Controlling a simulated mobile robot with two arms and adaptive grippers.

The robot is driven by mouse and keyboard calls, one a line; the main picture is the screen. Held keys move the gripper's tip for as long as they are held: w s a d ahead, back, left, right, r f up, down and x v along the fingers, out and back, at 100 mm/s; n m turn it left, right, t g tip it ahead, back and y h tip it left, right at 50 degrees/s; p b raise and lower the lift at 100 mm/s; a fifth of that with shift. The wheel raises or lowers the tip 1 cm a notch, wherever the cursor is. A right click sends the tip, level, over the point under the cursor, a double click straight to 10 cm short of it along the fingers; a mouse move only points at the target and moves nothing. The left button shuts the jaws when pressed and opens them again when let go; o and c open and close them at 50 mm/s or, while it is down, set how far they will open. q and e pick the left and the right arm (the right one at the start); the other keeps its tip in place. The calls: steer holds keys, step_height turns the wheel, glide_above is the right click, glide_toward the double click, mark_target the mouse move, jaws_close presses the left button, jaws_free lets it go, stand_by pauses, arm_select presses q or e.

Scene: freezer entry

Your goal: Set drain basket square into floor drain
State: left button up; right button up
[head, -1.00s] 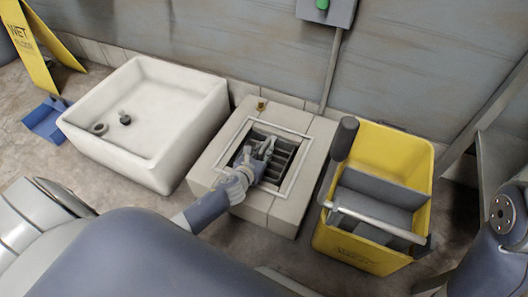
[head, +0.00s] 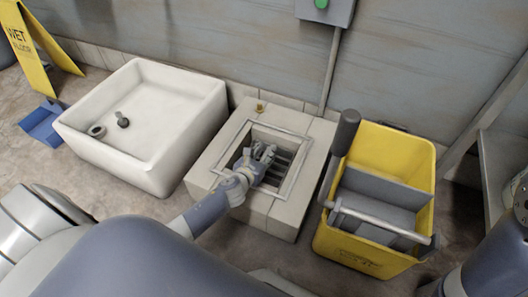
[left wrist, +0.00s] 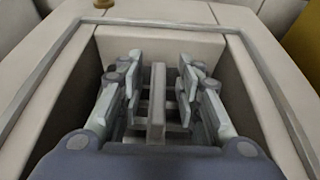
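The floor drain (head: 296,184) is a square pit with a light metal frame, set in a raised pale tiled block. It also shows in the left wrist view (left wrist: 262,62). The dark slatted drain basket (head: 283,161) sits down inside the pit, below the frame. Whether it is level on the bottom is hard to tell. My left gripper (head: 263,153) reaches down into the pit. In the left wrist view my left gripper (left wrist: 160,88) has its fingers apart, on either side of the basket's upright middle bar (left wrist: 157,100), with a gap on both sides. My right gripper is out of view.
A white basin (head: 150,150) stands left of the drain block, and a yellow mop bucket (head: 372,255) with a dark handle stands close on its right. A small brass piece (head: 260,107) sits at the block's back edge. The wall is behind.

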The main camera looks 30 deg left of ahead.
arm_select(q)
steer(key=shift+s+d+f, duration=0.1)
steer(key=shift+s+f, duration=0.35)
steer(key=shift+f, duration=0.25)
steer(key=shift+s+d+f, duration=0.1)
steer(key=shift+s+f, duration=0.3)
steer(key=shift+f, duration=0.25)
steer(key=shift+s, duration=0.2)
steer(key=s+r, duration=0.4)
steer(key=s, duration=0.1)
steer(key=s+r, duration=0.1)
steer(key=s, duration=0.2)
steer(key=shift+s+d+r, duration=0.1)
steer(key=shift+r, duration=0.3)
steer(key=shift+s+r, duration=0.5)
